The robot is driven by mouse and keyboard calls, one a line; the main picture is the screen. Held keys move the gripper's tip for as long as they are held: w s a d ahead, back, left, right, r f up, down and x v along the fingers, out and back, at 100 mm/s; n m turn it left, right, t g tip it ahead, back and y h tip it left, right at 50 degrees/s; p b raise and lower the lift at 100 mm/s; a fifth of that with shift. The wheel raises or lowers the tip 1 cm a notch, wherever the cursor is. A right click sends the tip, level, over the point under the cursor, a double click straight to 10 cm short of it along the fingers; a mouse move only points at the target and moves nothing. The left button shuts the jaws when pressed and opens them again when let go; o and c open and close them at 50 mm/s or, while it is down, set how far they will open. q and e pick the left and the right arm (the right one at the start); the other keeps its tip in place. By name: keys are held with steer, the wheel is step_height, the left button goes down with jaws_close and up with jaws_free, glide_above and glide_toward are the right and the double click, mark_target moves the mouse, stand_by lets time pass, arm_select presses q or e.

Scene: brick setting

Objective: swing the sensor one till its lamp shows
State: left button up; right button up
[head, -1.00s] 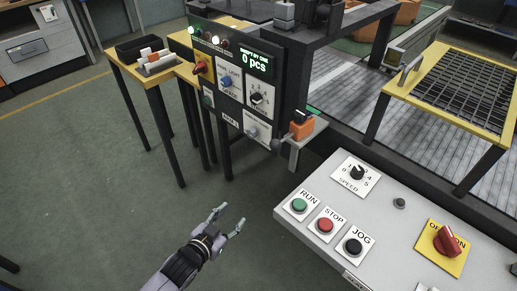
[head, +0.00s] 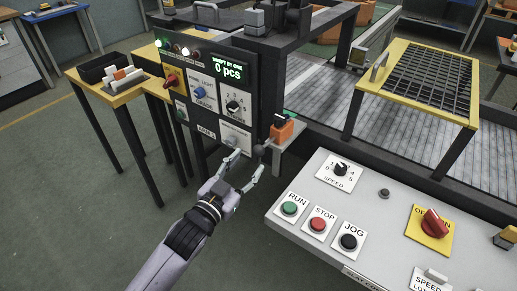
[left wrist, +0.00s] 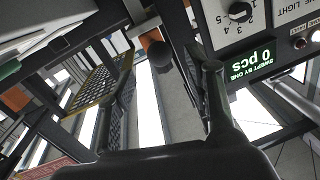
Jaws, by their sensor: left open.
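An orange sensor block (head: 281,131) with a dark top sits on a grey bracket at the right side of the black control panel (head: 205,100). A dark ball knob (head: 260,150) shows just left of and below it. My left gripper (head: 246,165) is open and empty, its fingertips just below and left of the knob. In the left wrist view the ball knob (left wrist: 160,56) shows between and beyond the open fingers (left wrist: 170,74). I cannot tell whether a finger touches it. My right gripper is not in view.
A grey console (head: 300,248) with RUN, STOP and JOG buttons stands right of my left arm. A yellow-framed mesh guard (head: 420,80) is at the right. A yellow side table (head: 118,97) stands left of the panel. Open floor lies at the lower left.

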mark_target(256, 154)
arm_select(q)
steer(key=x, duration=0.7)
steer(key=shift+c, duration=0.4)
jaws_close()
stand_by(0.4)
